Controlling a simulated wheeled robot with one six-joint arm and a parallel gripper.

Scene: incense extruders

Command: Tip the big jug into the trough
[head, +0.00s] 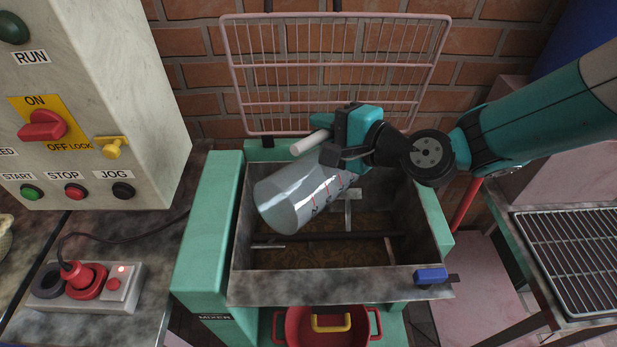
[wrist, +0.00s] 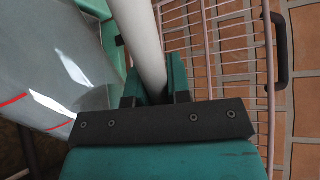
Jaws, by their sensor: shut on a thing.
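The big jug (head: 295,197) is clear, with red marks on its side, and hangs tilted over the trough, its mouth end toward the lower left. In the wrist view the white handle (wrist: 143,45) runs between the fingers, and the jug (wrist: 55,60) fills the left side. The trough (head: 340,287) is a grey metal box in the green mixer, with brown material and mixing bars inside. I cannot tell whether the jug still holds liquid.
A pink wire guard (head: 335,18) stands raised behind the trough. A grey control panel (head: 100,90) and a socket box (head: 90,285) are at the left. A red pot (head: 318,328) sits below the trough's front. A wire rack (head: 570,250) is at the right.

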